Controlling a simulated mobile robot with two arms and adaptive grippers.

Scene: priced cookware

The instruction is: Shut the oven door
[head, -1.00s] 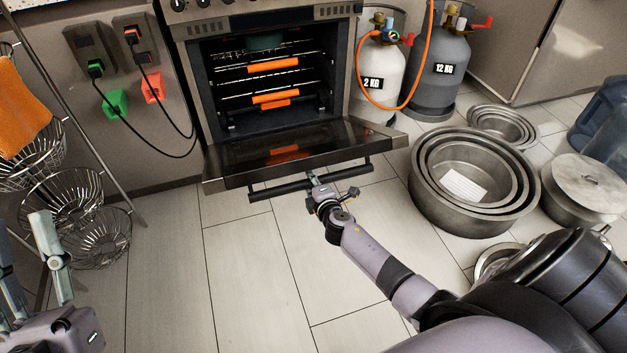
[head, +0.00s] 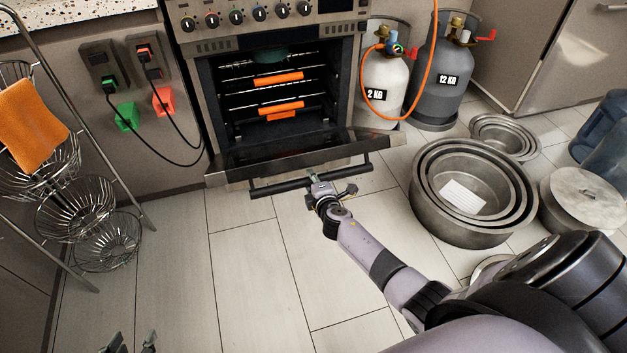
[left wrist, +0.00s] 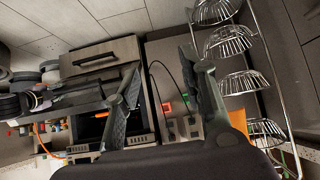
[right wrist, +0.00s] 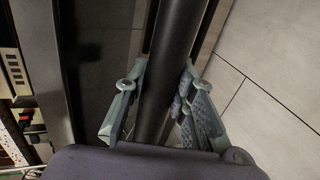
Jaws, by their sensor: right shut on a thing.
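The oven (head: 206,70) stands at the top middle of the head view, its inside exposed. Its door (head: 240,164) is hinged at the bottom and partly open, tilted out toward me. A dark bar handle (head: 275,187) runs along the door's outer edge. My right gripper (head: 319,187) is shut on the handle right of its middle. In the right wrist view the handle (right wrist: 172,65) passes between the fingers (right wrist: 160,100). My left gripper (head: 131,343) barely shows at the bottom left edge. In the left wrist view it is open and empty (left wrist: 165,75).
Racks with orange strips (head: 280,79) sit inside the oven. Gas cylinders (head: 440,75), nested pots (head: 440,225) and a lidded pot (head: 580,200) stand at right. A wire basket stand (head: 75,212) is at left. Plugs with cables (head: 127,115) hang beside the oven. The floor before the door is clear.

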